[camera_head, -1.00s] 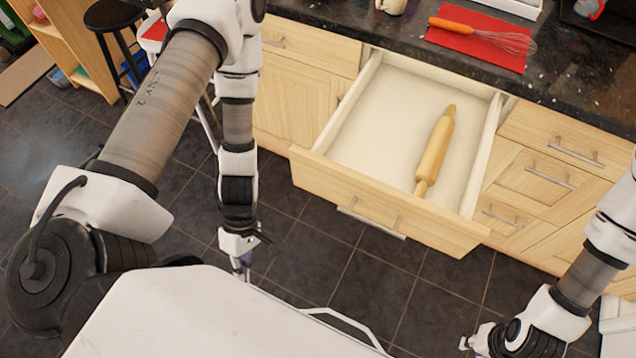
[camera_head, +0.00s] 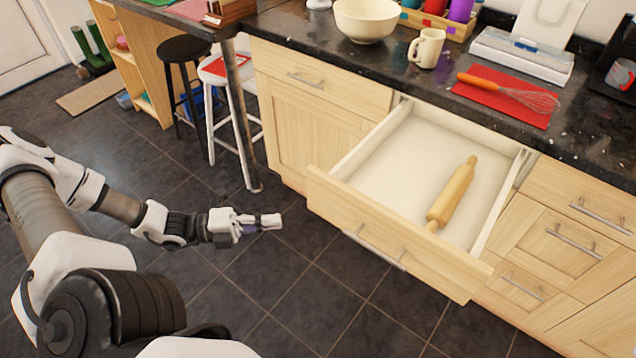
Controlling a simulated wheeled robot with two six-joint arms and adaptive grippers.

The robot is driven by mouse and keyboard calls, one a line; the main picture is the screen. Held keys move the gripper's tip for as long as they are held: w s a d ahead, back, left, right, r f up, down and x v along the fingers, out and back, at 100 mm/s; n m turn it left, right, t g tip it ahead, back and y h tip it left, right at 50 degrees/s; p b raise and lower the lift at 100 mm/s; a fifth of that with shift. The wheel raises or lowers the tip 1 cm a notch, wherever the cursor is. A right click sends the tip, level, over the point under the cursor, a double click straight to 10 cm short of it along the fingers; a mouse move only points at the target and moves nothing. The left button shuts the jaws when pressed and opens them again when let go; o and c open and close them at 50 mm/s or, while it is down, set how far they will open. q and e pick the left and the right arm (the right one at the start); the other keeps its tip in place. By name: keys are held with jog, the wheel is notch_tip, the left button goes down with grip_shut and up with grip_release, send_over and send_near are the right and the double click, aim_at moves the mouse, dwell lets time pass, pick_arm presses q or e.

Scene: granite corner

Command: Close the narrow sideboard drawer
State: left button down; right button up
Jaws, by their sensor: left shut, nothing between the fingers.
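The open drawer (camera_head: 400,233) sticks out of the wooden sideboard (camera_head: 312,140), with its front panel towards me. A wooden rolling pin (camera_head: 452,195) lies inside it on the pale bottom. The drawer's metal handle (camera_head: 374,248) is on the outer face of the front panel. My left gripper (camera_head: 270,222) is shut and empty. It appears to the left of the drawer front, apart from it, over the dark floor. My right gripper is out of view.
The dark counter (camera_head: 430,85) above holds a white bowl (camera_head: 366,18), a mug (camera_head: 427,47), and a whisk (camera_head: 508,92) on a red cloth (camera_head: 490,103). Stools (camera_head: 186,50) stand at the back left. The tiled floor before the drawer is clear.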

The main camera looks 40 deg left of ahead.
aim_at(334, 205)
pick_arm(q)
jog(key=b+x, duration=0.3)
jog(key=w+a+b+x, duration=0.1)
jog(key=b+x, duration=0.6)
jog(key=shift+w+a+f, duration=0.15)
jog(key=shift+w+f, duration=0.1)
jog(key=shift+w, duration=0.15)
jog(key=shift+w+r, duration=0.1)
jog(key=shift+w, duration=0.15)
jog(key=shift+r, duration=0.2)
jog(key=shift+w+f, duration=0.1)
jog(key=shift+w, duration=0.05)
